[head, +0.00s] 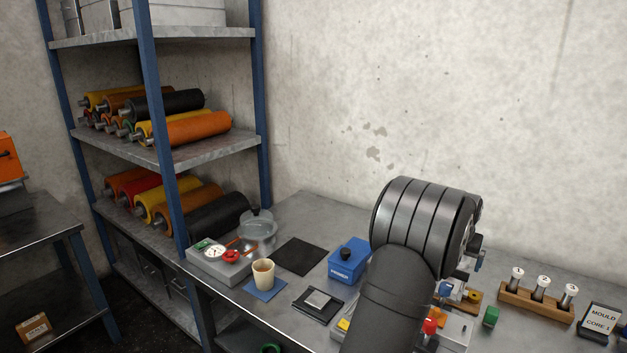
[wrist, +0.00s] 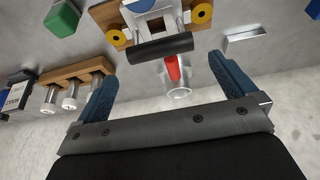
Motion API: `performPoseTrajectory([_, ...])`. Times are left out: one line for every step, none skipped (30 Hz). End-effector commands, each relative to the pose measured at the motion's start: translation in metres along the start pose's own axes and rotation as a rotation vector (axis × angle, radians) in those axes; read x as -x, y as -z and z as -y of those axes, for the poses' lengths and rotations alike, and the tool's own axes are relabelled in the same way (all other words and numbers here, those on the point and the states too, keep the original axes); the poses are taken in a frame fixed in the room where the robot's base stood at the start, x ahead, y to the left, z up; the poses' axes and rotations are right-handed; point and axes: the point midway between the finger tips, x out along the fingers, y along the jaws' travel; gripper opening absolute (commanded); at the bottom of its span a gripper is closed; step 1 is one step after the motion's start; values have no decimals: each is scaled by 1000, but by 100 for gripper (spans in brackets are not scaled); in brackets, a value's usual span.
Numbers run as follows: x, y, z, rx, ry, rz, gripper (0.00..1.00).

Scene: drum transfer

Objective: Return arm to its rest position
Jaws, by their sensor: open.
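My gripper (wrist: 162,70) is open, with its two blue fingers spread wide and nothing gripped between them. In the wrist view a small black roller (wrist: 160,49) lies across a wooden stand (wrist: 107,15) with yellow wheels, beyond the fingertips. A red-and-clear item (wrist: 175,75) shows between the fingers, apart from both. In the head view my dark arm rises from the bottom and bends over the right part of the bench (head: 300,212). The gripper is mostly hidden there behind the arm.
A wooden rack (head: 536,302) with several capped vials, a green block (head: 490,316) and a mould box (head: 600,319) stand right of the arm. A blue primer box (head: 348,260), a beige cup (head: 263,273) and a black mat (head: 299,256) are left. Shelves (head: 200,145) hold coloured rollers.

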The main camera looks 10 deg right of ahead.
Motion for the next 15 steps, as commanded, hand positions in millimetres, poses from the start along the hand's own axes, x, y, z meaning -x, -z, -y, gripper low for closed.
performPoseTrajectory([-11,-1,0,0,0,3,100])
performPoseTrajectory([-17,0,0,0,0,3,100])
performPoseTrajectory([-26,-1,0,0,0,4,100])
performPoseTrajectory([-32,-1,0,0,0,3,100])
performPoseTrajectory([-38,-1,0,0,0,3,100])
performPoseTrajectory([-46,-1,0,0,0,3,100])
performPoseTrajectory([-52,-1,0,0,0,3,100])
performPoseTrajectory([-58,-1,0,0,0,3,100])
performPoseTrajectory([-65,-1,0,0,0,2,100])
performPoseTrajectory([-71,-1,0,0,0,2,100])
performPoseTrajectory([-77,-1,0,0,0,3,100])
performPoseTrajectory([-84,-1,0,0,0,3,100])
performPoseTrajectory([-89,-1,0,0,0,3,100])
performPoseTrajectory([-94,-1,0,0,0,2,100])
performPoseTrajectory([-94,0,0,0,0,-2,100])
